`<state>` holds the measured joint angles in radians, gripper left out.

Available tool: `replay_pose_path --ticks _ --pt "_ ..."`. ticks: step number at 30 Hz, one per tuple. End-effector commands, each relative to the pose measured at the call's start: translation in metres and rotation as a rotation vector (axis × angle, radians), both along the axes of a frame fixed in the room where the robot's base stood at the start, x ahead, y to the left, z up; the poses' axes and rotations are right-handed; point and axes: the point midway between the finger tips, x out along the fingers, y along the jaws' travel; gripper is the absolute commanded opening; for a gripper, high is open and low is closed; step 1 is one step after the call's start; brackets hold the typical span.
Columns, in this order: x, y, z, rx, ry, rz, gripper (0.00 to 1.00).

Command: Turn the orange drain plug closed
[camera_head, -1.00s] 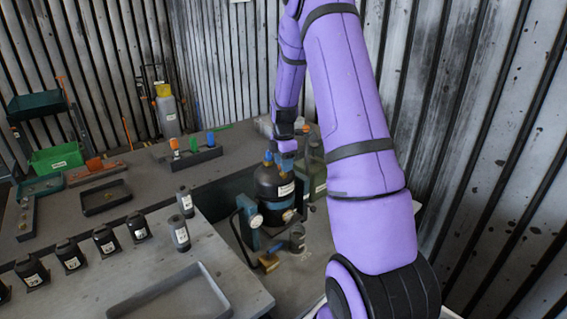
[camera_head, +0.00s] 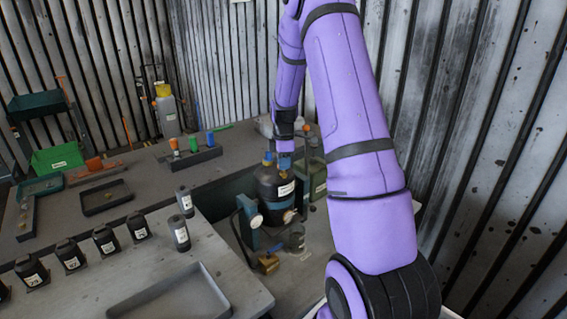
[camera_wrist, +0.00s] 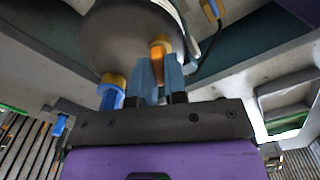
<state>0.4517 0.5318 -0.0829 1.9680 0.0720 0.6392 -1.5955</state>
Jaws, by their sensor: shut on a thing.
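The dark rounded vessel (camera_head: 268,185) stands upright on the bench with a white label. It also shows as a grey round body in the wrist view (camera_wrist: 122,38). The orange drain plug (camera_wrist: 160,46) projects from it, with a yellow-orange collar. My gripper (camera_wrist: 160,68) has its two blue fingers shut on the plug, one on each side. A blue plug with a yellow collar (camera_wrist: 111,91) is just left of the fingers. In the head view my gripper (camera_head: 285,160) is beside the vessel's top, and the orange plug is hidden there.
A teal stand with a gauge (camera_head: 250,218) and a small clear jar (camera_head: 296,238) are in front of the vessel. A green container (camera_head: 318,180) is close on the right. Several black bottles and a grey tray (camera_head: 170,300) occupy the left bench.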

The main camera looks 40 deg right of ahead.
Motion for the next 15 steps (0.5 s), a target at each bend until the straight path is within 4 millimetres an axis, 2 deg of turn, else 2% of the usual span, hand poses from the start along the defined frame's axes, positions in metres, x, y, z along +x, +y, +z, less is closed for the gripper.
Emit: replay_pose_path --ticks 15 --pt "0.0008 0.0005 0.0003 0.003 -0.001 -0.488 0.0"
